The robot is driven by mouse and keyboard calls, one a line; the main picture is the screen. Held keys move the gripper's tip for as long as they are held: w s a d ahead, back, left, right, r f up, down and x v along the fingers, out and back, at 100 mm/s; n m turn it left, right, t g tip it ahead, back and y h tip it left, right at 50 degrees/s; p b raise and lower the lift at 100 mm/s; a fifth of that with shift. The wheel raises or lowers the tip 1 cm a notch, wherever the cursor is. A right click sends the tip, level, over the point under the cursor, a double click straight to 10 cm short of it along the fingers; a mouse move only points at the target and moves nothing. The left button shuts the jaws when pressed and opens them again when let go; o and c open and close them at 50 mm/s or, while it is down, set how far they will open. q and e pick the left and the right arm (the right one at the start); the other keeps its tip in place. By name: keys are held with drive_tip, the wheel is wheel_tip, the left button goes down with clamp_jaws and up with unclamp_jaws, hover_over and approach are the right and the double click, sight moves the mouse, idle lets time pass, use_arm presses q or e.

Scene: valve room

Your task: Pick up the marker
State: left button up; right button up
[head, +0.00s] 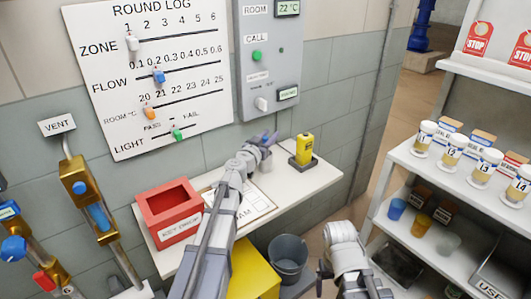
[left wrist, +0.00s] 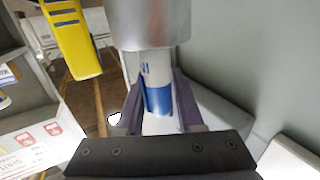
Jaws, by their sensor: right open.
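The marker (left wrist: 157,95), white with a blue band, shows in the left wrist view between the two dark fingers of my left gripper (left wrist: 158,105). The fingers lie close along both its sides, and it looks gripped. One end of the marker is at or inside the mouth of a grey metal cup (left wrist: 150,25). In the head view, my left gripper (head: 264,142) is at this cup (head: 266,162) on the wall shelf, and the marker cannot be made out clearly. My right gripper (head: 352,284) is open and empty at the bottom, away from the wall shelf.
A yellow device (head: 304,149) stands right of the cup. A red open box (head: 172,207) and a clipboard (head: 255,204) share the white shelf (head: 318,176). A grey bucket (head: 289,252) is below. A rack with labelled jars (head: 453,150) stands at right. Valve pipes (head: 92,205) are at left.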

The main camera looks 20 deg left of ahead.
use_arm(q)
clamp_jaws()
drive_tip(key=shift+r, duration=0.1)
idle(0.3)
